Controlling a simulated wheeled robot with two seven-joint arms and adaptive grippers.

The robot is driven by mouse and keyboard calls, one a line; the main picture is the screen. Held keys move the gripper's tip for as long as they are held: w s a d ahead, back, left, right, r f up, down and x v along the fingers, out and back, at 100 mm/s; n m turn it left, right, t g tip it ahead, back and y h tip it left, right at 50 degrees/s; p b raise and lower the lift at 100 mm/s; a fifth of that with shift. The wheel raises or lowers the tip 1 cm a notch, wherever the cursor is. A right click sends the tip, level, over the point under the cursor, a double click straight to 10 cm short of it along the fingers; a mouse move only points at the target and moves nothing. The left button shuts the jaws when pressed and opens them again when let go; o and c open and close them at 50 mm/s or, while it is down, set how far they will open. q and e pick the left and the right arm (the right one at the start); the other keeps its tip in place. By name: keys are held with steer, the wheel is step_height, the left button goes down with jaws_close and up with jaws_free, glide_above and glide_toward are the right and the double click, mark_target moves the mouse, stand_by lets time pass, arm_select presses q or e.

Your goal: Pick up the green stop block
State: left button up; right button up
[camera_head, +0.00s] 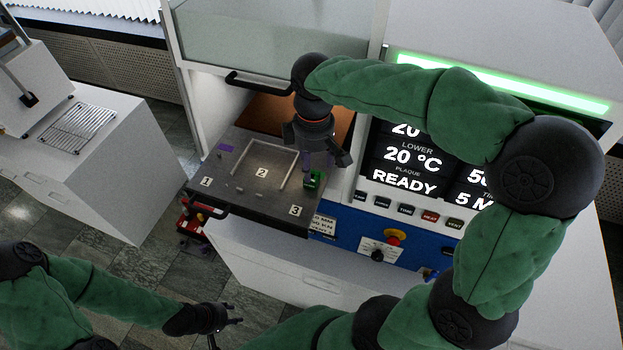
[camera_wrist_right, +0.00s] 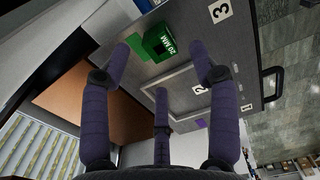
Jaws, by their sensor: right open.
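The green stop block (camera_head: 314,180) sits on the grey tray plate (camera_head: 225,172), near its right edge and close to label 3. In the right wrist view the block (camera_wrist_right: 163,42) shows a "20 MM" marking. My right gripper (camera_head: 320,160) is above and just behind the block, pointing down. In the wrist view its purple fingers (camera_wrist_right: 160,62) are spread, with the block ahead between the two outer tips, and nothing is held. My left gripper (camera_head: 226,322) is low at the front, far from the block, with its fingers apart and empty.
A metal frame (camera_head: 293,170) lies on the plate by label 2, beside the block. The press's control panel (camera_head: 372,240) stands close to the right. A black handle (camera_head: 207,206) is at the plate's left. The press opening has a brown surface (camera_head: 277,113).

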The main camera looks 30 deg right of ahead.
mark_target(313, 177)
steer(key=shift+w+d+f, duration=0.15)
steer(key=shift+w+f, duration=0.05)
steer(key=shift+f, duration=3.2)
steer(key=shift+c, duration=0.3)
jaws_close()
